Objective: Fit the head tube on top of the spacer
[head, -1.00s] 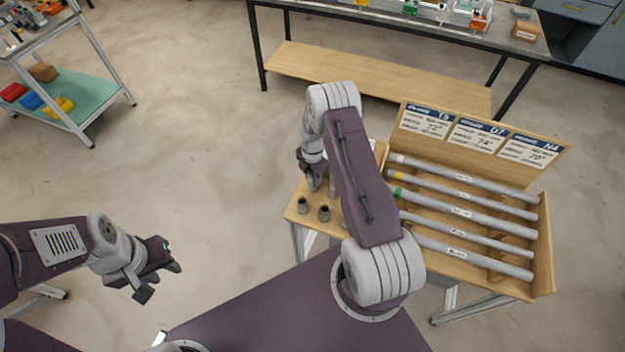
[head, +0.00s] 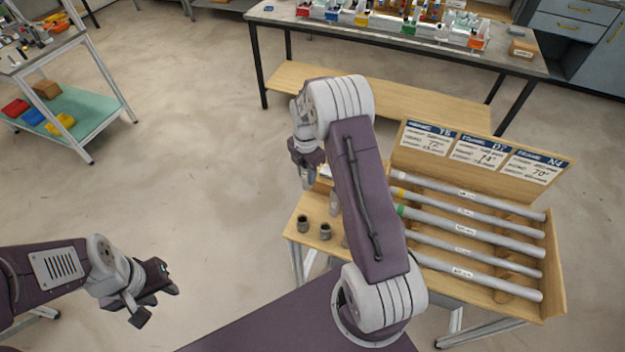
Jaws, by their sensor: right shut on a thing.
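My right gripper (head: 307,174) is raised above the back left of the wooden workstand (head: 292,232). It is shut on a small grey part, mostly hidden by the jaws; I cannot tell for sure whether this is the head tube. Two short, dark grey hollow cylinders stand upright on the workstand below it, one on the left (head: 303,224) and one on the right (head: 325,231). I cannot tell which piece is the spacer. My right forearm hides the middle of the workstand. My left gripper (head: 154,298) is open and empty over the floor at the lower left.
A long workbench (head: 380,27) with coloured bins stands at the back. A cart (head: 95,105) is at the upper left. The floor between is clear.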

